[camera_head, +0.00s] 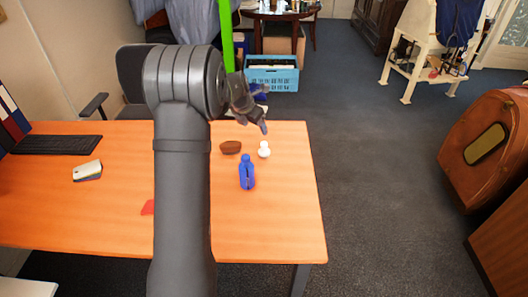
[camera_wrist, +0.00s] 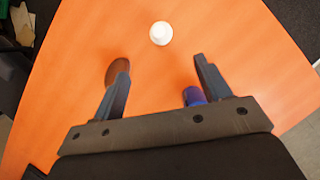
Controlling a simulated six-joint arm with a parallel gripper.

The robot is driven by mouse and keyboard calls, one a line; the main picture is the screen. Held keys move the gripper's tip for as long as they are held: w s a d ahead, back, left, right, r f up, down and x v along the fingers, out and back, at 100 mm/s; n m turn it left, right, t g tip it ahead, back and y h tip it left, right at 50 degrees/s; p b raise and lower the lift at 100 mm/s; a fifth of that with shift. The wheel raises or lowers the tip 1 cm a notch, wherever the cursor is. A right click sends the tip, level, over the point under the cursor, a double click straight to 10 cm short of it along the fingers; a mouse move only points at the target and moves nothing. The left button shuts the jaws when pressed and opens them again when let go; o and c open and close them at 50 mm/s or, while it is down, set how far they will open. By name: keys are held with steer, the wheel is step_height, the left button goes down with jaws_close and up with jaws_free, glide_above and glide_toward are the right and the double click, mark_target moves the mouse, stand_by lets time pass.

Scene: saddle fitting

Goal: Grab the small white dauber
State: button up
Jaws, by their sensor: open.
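The small white dauber (camera_head: 264,150) stands on the orange table (camera_head: 270,225) near its right edge. In the wrist view the dauber (camera_wrist: 161,33) is a round white shape seen from above, beyond the fingertips and between their lines. My gripper (camera_head: 256,118) is open and empty, above the table and a little behind the dauber in the head view. In the wrist view its two fingers (camera_wrist: 160,68) are spread wide and do not touch the dauber.
A brown oval object (camera_head: 231,147) lies left of the dauber, partly behind a finger in the wrist view. A blue bottle (camera_head: 247,173) stands in front of it.

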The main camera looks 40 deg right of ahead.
mark_target(264, 148)
steer(key=x, duration=1.7)
steer(key=shift+a+f, duration=0.15)
steer(key=shift+f, duration=0.05)
steer(key=shift+c, duration=0.2)
steer(key=c, duration=1)
